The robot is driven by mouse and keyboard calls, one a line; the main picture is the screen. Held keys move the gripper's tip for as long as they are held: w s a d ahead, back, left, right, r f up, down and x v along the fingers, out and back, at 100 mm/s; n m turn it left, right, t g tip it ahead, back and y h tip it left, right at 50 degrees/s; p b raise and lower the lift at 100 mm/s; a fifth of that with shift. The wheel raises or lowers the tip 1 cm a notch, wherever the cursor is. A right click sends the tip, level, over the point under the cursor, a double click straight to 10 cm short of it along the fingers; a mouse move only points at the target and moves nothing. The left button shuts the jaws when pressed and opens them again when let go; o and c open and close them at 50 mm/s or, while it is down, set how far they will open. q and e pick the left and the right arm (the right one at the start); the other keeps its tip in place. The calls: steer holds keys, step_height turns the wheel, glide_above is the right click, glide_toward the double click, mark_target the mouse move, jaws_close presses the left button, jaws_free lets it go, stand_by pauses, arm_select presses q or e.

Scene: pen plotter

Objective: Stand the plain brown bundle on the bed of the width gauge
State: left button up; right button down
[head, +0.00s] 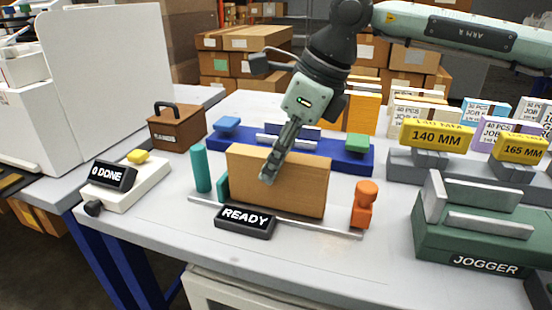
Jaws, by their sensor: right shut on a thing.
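The plain brown bundle (306,190) is a broad flat block standing upright on its long edge at the middle of the table. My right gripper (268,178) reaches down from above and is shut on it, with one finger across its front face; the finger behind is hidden. I cannot tell if the bundle's bottom touches the table. No label reads width gauge. Grey blocks at the right carry yellow signs, 140 MM (437,134) and 165 MM (523,150). My left gripper is not in view.
A READY display (245,221) and thin metal rail lie before the bundle. A teal post (201,168) stands left, an orange piece (364,204) right, a blue base (350,161) behind. The green JOGGER (470,240) is front right. Tabletop is clear at front.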

steer(key=shift+f, duration=0.1)
steer(key=c, duration=1.4)
jaws_free()
steer(key=shift+c, duration=0.2)
steer(key=shift+o, duration=1.2)
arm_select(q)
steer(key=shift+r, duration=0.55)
arm_select(e)
steer(key=shift+v, duration=0.9)
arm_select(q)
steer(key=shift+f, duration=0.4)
arm_select(e)
steer(key=v, duration=1)
steer(key=shift+r, duration=0.2)
